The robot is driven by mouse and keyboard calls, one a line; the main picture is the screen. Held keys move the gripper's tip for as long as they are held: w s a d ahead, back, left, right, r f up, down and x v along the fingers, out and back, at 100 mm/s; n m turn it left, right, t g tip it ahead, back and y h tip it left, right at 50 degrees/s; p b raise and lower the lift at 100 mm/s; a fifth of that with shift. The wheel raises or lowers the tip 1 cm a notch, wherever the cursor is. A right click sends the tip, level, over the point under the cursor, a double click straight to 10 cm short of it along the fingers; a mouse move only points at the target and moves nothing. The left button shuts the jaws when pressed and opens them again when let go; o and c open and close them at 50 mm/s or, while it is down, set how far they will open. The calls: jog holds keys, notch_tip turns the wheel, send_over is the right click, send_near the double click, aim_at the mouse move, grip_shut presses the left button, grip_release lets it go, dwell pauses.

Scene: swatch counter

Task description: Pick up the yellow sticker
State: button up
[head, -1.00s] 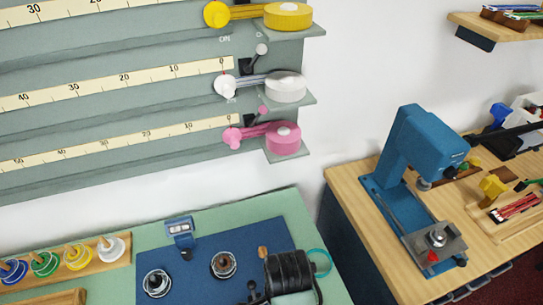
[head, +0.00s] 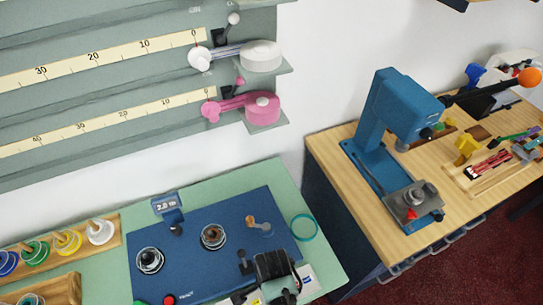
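I cannot make out a yellow sticker for certain. Yellow things in the head view are a yellow ring on a peg (head: 68,241) in the wooden rack at the left and a yellow block-like piece (head: 467,146) on the right bench. The black end of my arm, with my gripper (head: 275,274), shows at the bottom, over the lower right part of the blue panel. Its fingers are not clear, so I cannot tell if it is open or shut. It hides the panel's lower right corner and part of a small white and blue card (head: 308,279).
The blue panel (head: 200,265) carries two round dials, a small display (head: 167,203) and a black lever (head: 245,262). A teal ring (head: 304,227) lies right of it. A blue press (head: 392,130) stands on the wooden bench (head: 330,150). A gap separates the two counters.

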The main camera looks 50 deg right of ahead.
jog(key=shift+f, duration=0.4)
grip_shut()
